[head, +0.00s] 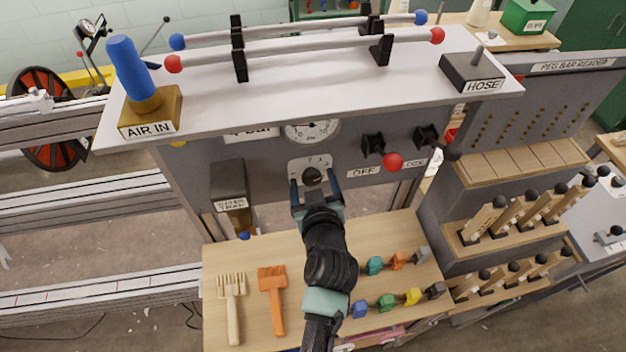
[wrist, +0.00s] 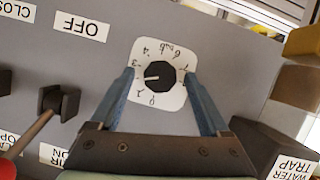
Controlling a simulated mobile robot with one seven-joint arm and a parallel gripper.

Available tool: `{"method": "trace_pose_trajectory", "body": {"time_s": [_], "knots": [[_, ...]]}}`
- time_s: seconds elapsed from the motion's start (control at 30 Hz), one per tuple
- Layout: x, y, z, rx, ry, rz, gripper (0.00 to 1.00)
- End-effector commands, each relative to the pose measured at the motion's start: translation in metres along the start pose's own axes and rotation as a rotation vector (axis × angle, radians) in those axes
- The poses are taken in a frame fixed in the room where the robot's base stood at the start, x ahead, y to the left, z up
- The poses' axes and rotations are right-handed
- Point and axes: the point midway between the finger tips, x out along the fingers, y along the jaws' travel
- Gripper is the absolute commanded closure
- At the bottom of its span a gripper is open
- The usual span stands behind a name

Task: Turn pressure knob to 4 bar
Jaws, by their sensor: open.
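The pressure knob is a black, many-sided dial (wrist: 159,76) on a white plate (wrist: 173,103) with figures around it. In the wrist view its pale pointer line points left, seemingly between the 2 and the 3; the small print makes this hard to read exactly. The knob also shows in the head view (head: 312,176), below a round gauge (head: 310,131) partly cut off by the shelf edge. My gripper (head: 314,182) is open, its blue fingers on either side of the knob. In the wrist view the fingertips (wrist: 159,76) stand apart from it, with gaps both sides.
A black lever with a red ball (head: 393,161) sits right of the knob by the OFF label (head: 364,171). The water trap (head: 229,187) hangs left.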

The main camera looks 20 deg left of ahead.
Motion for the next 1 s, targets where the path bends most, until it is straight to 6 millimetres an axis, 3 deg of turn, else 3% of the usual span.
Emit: {"method": "trace_pose_trajectory", "body": {"time_s": [0.2,0.23,0.67,1.0], "knots": [[0.0003,-0.0002,0.0,0.0,0.0,0.0,0.2],[0.0003,-0.0001,0.0,0.0,0.0,0.0,0.24],[0.0,-0.0001,0.0001,0.0,0.0,0.0,1.0],[0.0004,0.0007,0.0007,0.04,0.001,-0.015,1.0]]}}
